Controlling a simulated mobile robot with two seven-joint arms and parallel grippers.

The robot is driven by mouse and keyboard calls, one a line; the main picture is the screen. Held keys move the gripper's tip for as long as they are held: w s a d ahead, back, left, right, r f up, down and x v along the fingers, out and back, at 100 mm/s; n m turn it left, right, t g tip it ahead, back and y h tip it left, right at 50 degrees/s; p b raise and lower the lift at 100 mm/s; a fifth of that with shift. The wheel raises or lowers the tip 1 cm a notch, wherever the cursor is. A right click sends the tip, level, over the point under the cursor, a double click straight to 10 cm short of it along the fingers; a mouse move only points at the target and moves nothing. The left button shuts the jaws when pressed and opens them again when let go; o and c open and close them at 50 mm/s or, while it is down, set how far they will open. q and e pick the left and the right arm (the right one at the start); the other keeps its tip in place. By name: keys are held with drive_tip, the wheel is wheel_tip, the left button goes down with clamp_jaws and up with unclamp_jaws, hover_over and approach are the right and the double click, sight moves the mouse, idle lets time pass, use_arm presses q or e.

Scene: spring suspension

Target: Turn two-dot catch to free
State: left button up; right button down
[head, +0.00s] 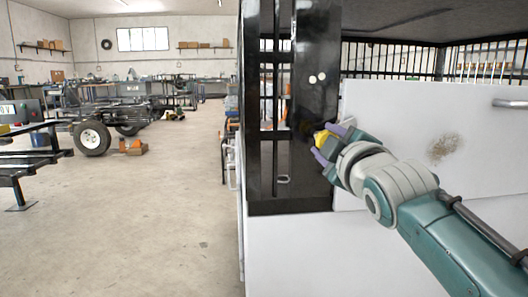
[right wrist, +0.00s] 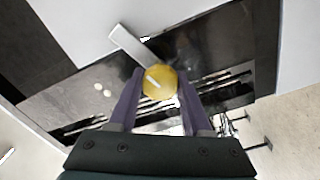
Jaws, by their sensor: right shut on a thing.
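The two-dot catch has a round yellow knob with a pale line on its face; it shows in the head view (head: 322,138) and in the right wrist view (right wrist: 159,82). A flat grey bar (right wrist: 132,44) extends from behind the knob in the wrist view. My left gripper is not in view.
The black slotted frame (head: 290,192) stands at the left edge of a white panel (head: 400,110) with a handle (head: 510,103). Dark bars rise behind it. Open concrete floor (head: 180,220) lies to the left, with a wheeled chassis (head: 92,138) farther back.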

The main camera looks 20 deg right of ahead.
drive_tip(key=shift+n, duration=1)
drive_tip(key=n+p, duration=0.1)
drive_tip(key=n, duration=0.3)
drive_tip(key=shift+n, duration=0.3)
drive_tip(key=n, duration=0.4)
drive_tip(key=shift+f+n, duration=0.1)
drive_tip(key=shift+n, duration=1.2)
drive_tip(key=shift+c, duration=1.7)
unclamp_jaws()
drive_tip(key=shift+p, duration=0.35)
